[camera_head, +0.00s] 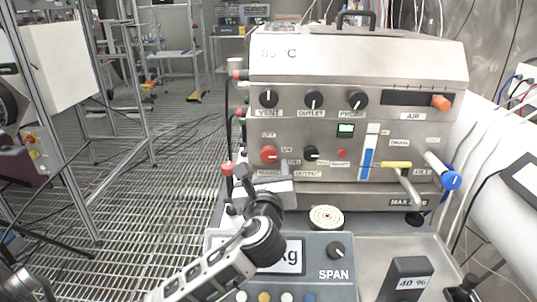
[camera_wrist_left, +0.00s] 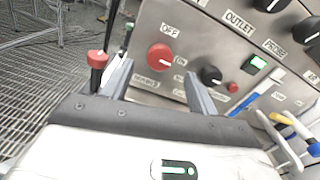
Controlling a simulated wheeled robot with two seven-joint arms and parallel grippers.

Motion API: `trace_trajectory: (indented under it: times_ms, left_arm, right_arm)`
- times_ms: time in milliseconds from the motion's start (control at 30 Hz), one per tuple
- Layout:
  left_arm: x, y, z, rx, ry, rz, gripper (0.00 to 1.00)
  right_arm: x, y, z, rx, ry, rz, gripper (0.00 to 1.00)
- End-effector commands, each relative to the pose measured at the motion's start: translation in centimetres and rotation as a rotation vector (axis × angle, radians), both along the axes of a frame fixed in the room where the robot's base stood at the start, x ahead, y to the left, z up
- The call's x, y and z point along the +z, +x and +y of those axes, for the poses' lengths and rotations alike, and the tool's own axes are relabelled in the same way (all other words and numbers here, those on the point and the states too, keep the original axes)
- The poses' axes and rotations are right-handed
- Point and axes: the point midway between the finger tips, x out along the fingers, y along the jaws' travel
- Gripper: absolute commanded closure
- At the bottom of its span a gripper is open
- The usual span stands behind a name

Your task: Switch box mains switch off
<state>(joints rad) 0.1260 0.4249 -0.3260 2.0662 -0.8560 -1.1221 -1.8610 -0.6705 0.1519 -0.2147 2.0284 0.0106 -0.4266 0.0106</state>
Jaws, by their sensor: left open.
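The mains switch is a red round knob (camera_head: 268,154) at the lower left of the steel box front (camera_head: 300,185). An OFF label sits above it, an ON label to its right and a MAINS label below. Its pale mark seems to point right, towards ON. The knob also shows in the left wrist view (camera_wrist_left: 159,57). My left gripper (camera_head: 264,168) is open and empty, just in front of and below the knob. In the left wrist view its fingers (camera_wrist_left: 158,76) stand apart on either side below the knob, not visibly touching it. My right gripper is not in view.
A black OUTPUT knob (camera_head: 311,153) and a small red button (camera_head: 342,153) lie right of the switch. Red-capped fittings (camera_head: 227,168) stick out at the box's left side. A scale (camera_head: 325,262) stands below. A yellow-handled tap (camera_head: 397,165) projects at right.

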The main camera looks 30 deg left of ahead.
Motion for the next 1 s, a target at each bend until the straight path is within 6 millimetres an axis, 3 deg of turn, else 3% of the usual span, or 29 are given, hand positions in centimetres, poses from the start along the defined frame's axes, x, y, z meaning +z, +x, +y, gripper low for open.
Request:
trace_trajectory:
  times_ms: [100, 300, 733, 767, 900, 1000]
  left_arm:
    - [0.1, 2.2, 1.4, 0.001, 0.0, -0.002, 0.41]
    - [0.1, 4.6, 2.9, 0.001, -0.001, 0.0, 0.41]
    - [0.0, 5.5, 3.4, -0.001, -0.002, -0.001, 0.41]
    - [0.0, 5.5, 3.4, -0.001, -0.002, -0.001, 0.44]
    - [0.0, 5.5, 3.4, 0.0, -0.002, 0.0, 0.82]
    - [0.0, 5.5, 3.4, 0.0, -0.001, 0.0, 0.85]
  right_arm:
    - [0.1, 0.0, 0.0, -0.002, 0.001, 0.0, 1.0]
    - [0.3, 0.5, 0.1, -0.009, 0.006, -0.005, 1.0]
    - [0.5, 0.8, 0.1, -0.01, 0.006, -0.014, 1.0]
    - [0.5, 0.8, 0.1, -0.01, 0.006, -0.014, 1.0]
    - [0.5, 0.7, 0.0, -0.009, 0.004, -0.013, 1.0]
    - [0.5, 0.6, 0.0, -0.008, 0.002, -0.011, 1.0]
